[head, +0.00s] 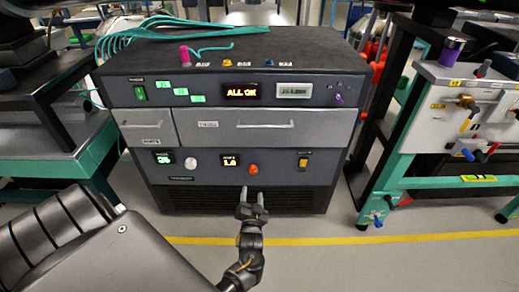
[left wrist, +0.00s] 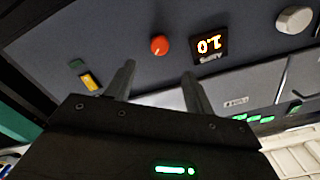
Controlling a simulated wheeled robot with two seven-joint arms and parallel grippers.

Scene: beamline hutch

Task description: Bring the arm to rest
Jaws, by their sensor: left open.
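My left gripper (head: 251,199) is in front of the lower panel of a dark grey equipment cabinet (head: 245,203), below a red-orange knob (head: 253,169). Its two fingers point up toward the panel, apart and with nothing between them. In the left wrist view the open fingers (left wrist: 158,82) show in front of the panel, near the red-orange knob (left wrist: 159,45) and a small lit display (left wrist: 209,44). I cannot tell the exact gap between the fingertips and the panel. My right gripper is not in view.
The cabinet has two drawers, the wide one (head: 265,131) closed, and an "ALL OK" display (head: 241,93). Teal cables (head: 180,32) lie on top. A green-framed cart (head: 400,165) stands at right, a teal bench (head: 60,145) at left. Floor with a yellow line (head: 330,238) is clear in front.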

